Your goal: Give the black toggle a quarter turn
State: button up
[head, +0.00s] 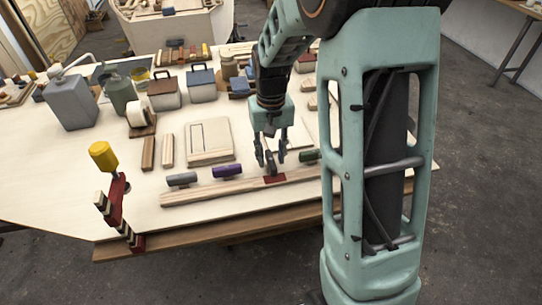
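A long wooden strip (240,190) lies along the near edge of the table. Between the purple and green pieces is a dark red plate (275,180). My gripper (271,163) points down just above this plate. A dark upright shape, possibly the black toggle, shows between its fingers, but it blends with them. I cannot tell whether the fingers touch it or stand apart around it.
Behind the strip lie a pale square board (209,142) and two wooden blocks. Left stands a red post with a yellow knob (103,155). Farther back are a grey canister (71,102), a green bottle (121,92) and small lidded boxes (164,93). My arm hides the right side.

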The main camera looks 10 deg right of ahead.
jog(key=shift+f, duration=0.3)
grip_shut()
